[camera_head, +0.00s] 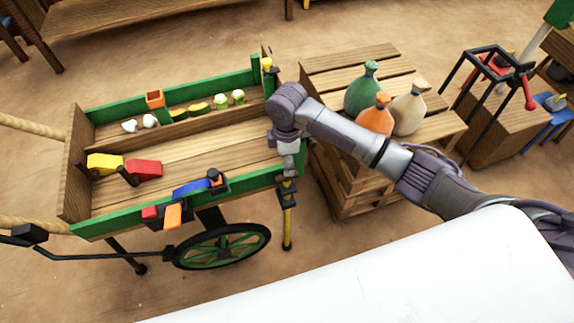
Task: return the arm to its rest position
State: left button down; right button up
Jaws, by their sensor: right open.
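My right arm (345,135) reaches in from the right, past the sacks, to the right end of the wooden cart (190,157). Its wrist bends down there. My right gripper (287,181) points down beside the cart's green front corner and is open. Its fingers are small in the picture and partly blend with the dark fittings at the corner. A yellow post (287,222) stands directly below it; I cannot tell whether they touch.
A crate table (345,80) with green (363,92), orange (375,117) and cream (409,112) sacks stands close behind my right arm. The cart holds yellow (104,164), red (144,169) and blue (192,187) items. A black frame (483,98) stands at the right. Sandy ground surrounds the cart.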

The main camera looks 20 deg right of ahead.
dwell(0.5)
jog(key=s+a+f+m+t+y, duration=0.1)
jog(key=s+a+m, duration=0.2)
jog(key=s, duration=0.4)
jog(key=s+a+f+m+t+y, duration=0.1)
jog(key=s+a+m+y, duration=0.15)
jog(key=s, duration=0.45)
jog(key=s+d+r+m+t+h, duration=0.2)
jog(key=s+d+r+m+h, duration=0.15)
jog(key=s+d+m, duration=0.7)
notch_tip(320, 180, down, 25)
jog(key=s+n+g, duration=0.2)
jog(key=s+d+f, duration=0.2)
jog(key=s+f, duration=0.6)
jog(key=s+d+f+g, duration=0.1)
jog(key=s+f, duration=0.7)
jog(key=shift+s+d+p, duration=0.4)
